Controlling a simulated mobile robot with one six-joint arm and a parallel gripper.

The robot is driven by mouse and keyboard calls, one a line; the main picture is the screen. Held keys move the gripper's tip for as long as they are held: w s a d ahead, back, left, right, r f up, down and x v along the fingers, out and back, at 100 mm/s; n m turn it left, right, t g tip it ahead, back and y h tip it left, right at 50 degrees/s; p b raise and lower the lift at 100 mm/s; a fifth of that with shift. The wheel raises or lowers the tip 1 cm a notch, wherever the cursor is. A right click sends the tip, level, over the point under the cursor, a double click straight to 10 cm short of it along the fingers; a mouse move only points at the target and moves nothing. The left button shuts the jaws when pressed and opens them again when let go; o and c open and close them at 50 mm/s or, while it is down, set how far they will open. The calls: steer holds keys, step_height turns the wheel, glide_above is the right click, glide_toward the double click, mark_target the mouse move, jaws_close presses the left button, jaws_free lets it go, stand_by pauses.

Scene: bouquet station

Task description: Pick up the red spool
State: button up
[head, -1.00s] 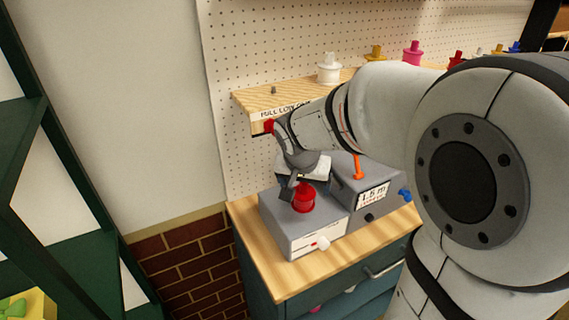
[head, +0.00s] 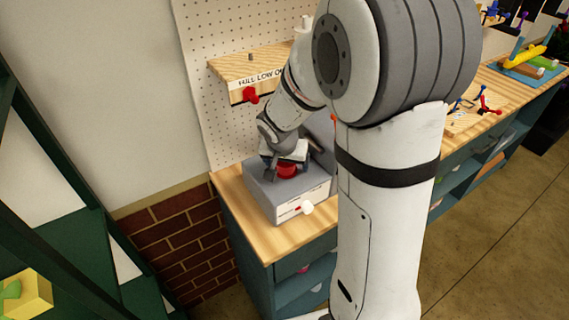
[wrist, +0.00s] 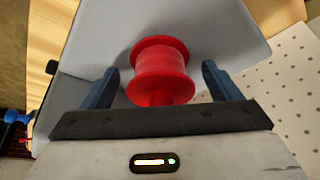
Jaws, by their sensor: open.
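The red spool (head: 287,171) stands on top of a grey box (head: 262,187) on the wooden bench. In the head view my gripper (head: 284,170) is right over it and hides most of it. In the wrist view the red spool (wrist: 160,68) is between the two blue-grey fingers of my gripper (wrist: 161,84). The fingers are apart, with a gap on each side of the spool. The gripper is open and holds nothing.
A wooden shelf (head: 250,68) with a red knob (head: 251,95) is on the pegboard above. A white knob (head: 306,207) sticks out of the box's front. My arm hides much of the bench to the right. Dark green shelving (head: 60,225) stands at the left.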

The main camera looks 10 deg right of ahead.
steer(key=shift+c, duration=0.5)
steer(key=c, duration=1.1)
steer(key=shift+r, duration=0.1)
